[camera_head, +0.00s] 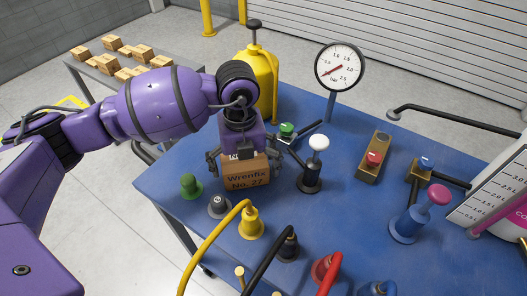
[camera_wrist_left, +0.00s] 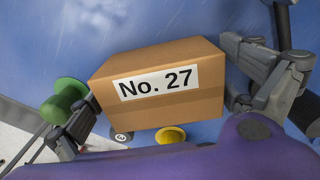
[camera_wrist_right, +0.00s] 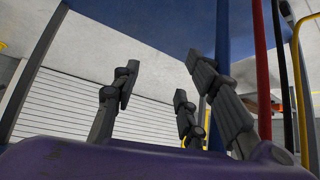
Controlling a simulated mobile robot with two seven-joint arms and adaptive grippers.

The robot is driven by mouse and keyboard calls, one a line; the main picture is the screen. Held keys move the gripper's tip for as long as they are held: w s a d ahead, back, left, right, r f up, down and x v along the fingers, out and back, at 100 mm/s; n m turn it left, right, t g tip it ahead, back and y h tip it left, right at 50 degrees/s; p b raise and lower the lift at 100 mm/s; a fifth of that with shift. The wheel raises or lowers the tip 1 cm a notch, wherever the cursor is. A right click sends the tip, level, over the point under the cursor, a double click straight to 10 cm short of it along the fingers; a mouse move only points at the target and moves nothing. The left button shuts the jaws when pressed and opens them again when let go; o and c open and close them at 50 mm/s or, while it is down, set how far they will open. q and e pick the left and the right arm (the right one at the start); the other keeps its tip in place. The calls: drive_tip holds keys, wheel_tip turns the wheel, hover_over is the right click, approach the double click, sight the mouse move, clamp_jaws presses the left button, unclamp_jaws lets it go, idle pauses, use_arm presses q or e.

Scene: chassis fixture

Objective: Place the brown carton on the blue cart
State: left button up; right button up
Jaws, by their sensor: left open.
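The brown carton (camera_head: 246,178) is printed "Wrenfix No. 27" and sits at the left part of the blue top (camera_head: 340,215), which I take for the cart. In the left wrist view the carton (camera_wrist_left: 160,85) shows its "No. 27" label. My left gripper (camera_head: 241,165) is over the carton, its fingers open at either side of it. Whether the fingers touch it I cannot tell. My right gripper shows only in the right wrist view (camera_wrist_right: 160,92), its fingers apart and empty.
A yellow can (camera_head: 258,80), a pressure gauge (camera_head: 339,67) and a white-knobbed valve (camera_head: 318,145) stand near the carton. A green knob (camera_head: 191,186) and yellow plug (camera_head: 250,222) with a hose are close in front. Several small boxes lie on a grey table (camera_head: 95,70).

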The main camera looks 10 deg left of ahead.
use_arm(q)
wheel_tip(320, 180, up, 12)
drive_tip(key=shift+f, duration=0.2)
idle(0.4)
